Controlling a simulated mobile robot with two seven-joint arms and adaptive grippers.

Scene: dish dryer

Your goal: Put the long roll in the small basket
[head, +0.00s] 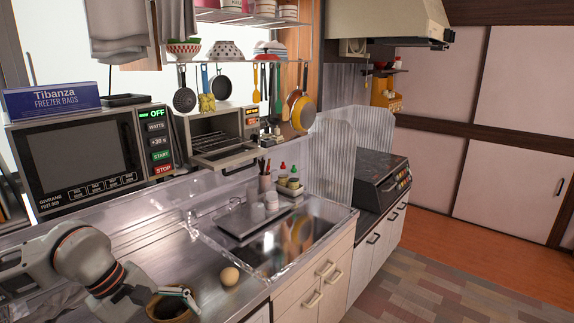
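My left gripper (178,294) reaches in from the lower left, over or at the rim of a small brown round container (170,313), which looks like the small basket. The basket stands on the steel counter at the bottom edge of the picture and is partly covered by the gripper. The fingers are too small and overlapped to tell whether they are open or shut. A round, light-brown roll or egg-like thing (229,276) lies on the counter just right of the basket. I cannot make out a long roll. My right gripper is not in view.
The sink (290,246) is right of the counter, with a tray (240,219) holding cups at its back. A microwave (85,163) stands behind my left arm, a toaster oven (215,136) beside it. The steel counter between arm and sink is mostly clear.

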